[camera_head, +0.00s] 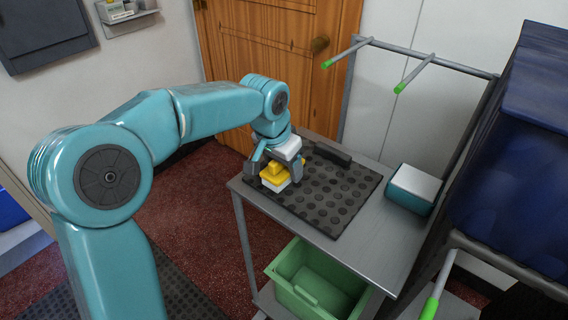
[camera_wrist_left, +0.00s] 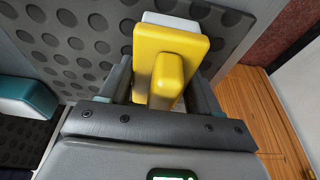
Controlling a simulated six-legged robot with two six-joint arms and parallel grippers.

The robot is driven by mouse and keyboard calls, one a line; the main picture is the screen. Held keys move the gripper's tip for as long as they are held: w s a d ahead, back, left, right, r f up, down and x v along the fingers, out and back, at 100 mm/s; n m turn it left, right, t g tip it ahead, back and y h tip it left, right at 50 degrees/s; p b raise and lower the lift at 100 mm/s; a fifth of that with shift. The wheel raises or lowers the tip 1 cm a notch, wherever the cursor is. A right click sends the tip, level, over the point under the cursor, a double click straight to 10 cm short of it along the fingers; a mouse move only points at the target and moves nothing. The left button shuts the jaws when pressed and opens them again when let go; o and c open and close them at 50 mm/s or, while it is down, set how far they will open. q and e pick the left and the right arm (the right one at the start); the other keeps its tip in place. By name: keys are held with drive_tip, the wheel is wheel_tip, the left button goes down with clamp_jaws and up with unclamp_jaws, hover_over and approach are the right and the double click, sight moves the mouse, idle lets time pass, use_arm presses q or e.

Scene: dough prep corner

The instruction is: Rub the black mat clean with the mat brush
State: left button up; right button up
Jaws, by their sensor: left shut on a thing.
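The black mat (camera_head: 340,197), covered in round bumps, lies on a grey metal table (camera_head: 385,240). My left gripper (camera_head: 277,178) is over the mat's left part, shut on the yellow mat brush (camera_head: 273,171) with its pale lower part down. In the left wrist view the brush (camera_wrist_left: 168,68) sits between the fingers by its raised yellow grip, with the mat (camera_wrist_left: 75,45) behind it. I cannot tell whether the brush touches the mat. My right gripper is not in view.
A teal and white box (camera_head: 414,188) stands on the table right of the mat. A dark bar (camera_head: 332,154) lies at the mat's back edge. A green bin (camera_head: 315,283) is below the table. Green-tipped rods (camera_head: 400,87) stick out behind. A large dark blue block (camera_head: 515,150) stands at right.

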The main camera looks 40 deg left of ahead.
use_arm(q)
drive_tip(key=shift+f, duration=0.25)
drive_tip(key=shift+r, duration=0.1)
drive_tip(key=shift+s+d+r, duration=0.1)
drive_tip(key=shift+d, duration=1.2)
drive_tip(key=shift+f+b, duration=0.2)
drive_tip(key=shift+b, duration=0.1)
drive_tip(key=shift+a+r, duration=0.1)
drive_tip(key=shift+a, duration=0.2)
drive_tip(key=shift+w+a+p, duration=0.2)
drive_tip(key=shift+a+p, duration=0.65)
drive_tip(key=shift+a, duration=1.4)
